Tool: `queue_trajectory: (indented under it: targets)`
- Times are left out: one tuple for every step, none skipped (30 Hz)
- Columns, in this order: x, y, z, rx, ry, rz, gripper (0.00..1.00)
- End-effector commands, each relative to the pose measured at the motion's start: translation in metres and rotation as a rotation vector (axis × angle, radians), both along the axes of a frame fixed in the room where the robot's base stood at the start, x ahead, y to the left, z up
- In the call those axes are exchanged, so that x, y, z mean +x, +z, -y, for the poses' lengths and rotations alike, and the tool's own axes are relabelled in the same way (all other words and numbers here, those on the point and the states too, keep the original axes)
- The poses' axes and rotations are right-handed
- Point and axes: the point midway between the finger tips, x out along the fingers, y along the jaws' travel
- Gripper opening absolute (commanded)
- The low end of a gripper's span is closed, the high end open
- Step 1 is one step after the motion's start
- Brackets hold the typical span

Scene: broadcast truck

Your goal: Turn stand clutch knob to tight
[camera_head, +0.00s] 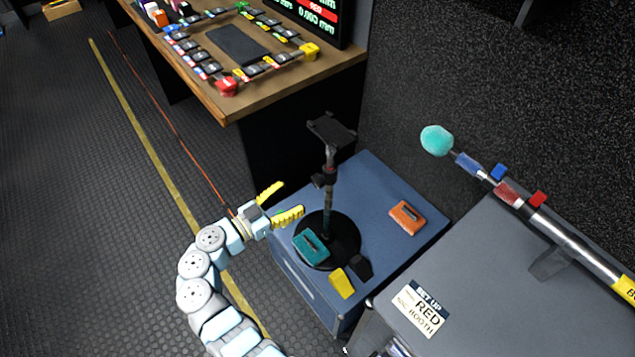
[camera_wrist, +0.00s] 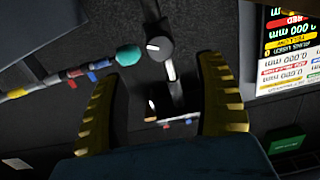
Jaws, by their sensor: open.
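The stand has a round black base (camera_head: 347,249), a thin upright pole and a flat black top plate (camera_head: 332,130). It stands on a blue cabinet (camera_head: 375,185). Its dark clutch knob (camera_head: 323,179) sits partway up the pole. In the wrist view the knob (camera_wrist: 158,47) is round and black with a short white mark lying nearly crosswise. My gripper (camera_head: 292,197) is open and empty, its yellow fingers left of the pole and pointing toward it. In the wrist view my gripper (camera_wrist: 160,68) has the knob ahead, between and beyond its fingertips, apart from both.
A teal cassette (camera_head: 311,245) lies at the stand's base; yellow (camera_head: 342,283) and black (camera_head: 360,266) blocks are close by. An orange cassette (camera_head: 407,217) lies to the right. A wooden desk (camera_head: 225,100) stands behind. A pole with a teal ball (camera_head: 437,140) is at right.

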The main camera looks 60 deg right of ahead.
Motion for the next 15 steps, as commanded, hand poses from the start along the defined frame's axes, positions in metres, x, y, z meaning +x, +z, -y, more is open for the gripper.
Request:
queue_trajectory:
  targets:
    - [-0.005,-0.002,0.008,-0.002,-0.001,0.0,0.71]
    - [-0.007,-0.002,0.013,-0.002,-0.002,0.0,0.71]
    - [-0.011,-0.002,0.02,-0.003,-0.004,0.002,0.71]
    - [-0.013,-0.002,0.025,-0.003,-0.005,0.002,0.71]
    - [-0.016,-0.001,0.029,-0.003,-0.005,0.003,0.71]
    - [-0.019,-0.001,0.035,-0.003,-0.004,0.003,0.71]
    - [-0.021,-0.001,0.04,-0.003,-0.004,0.003,0.71]
    - [-0.023,-0.002,0.045,-0.003,-0.003,0.003,0.71]
    - [-0.025,-0.002,0.05,-0.003,-0.002,0.002,0.71]
    - [-0.027,-0.001,0.055,-0.004,-0.001,0.0,0.71]
    - [-0.029,-0.001,0.058,-0.004,-0.001,0.0,0.71]
    - [-0.032,-0.002,0.063,-0.002,-0.002,0.0,0.71]
    - [-0.033,-0.002,0.066,-0.001,-0.002,0.0,0.71]
    - [-0.035,-0.002,0.069,-0.001,-0.003,0.0,0.71]
    - [-0.037,-0.001,0.073,-0.001,-0.003,0.0,0.71]
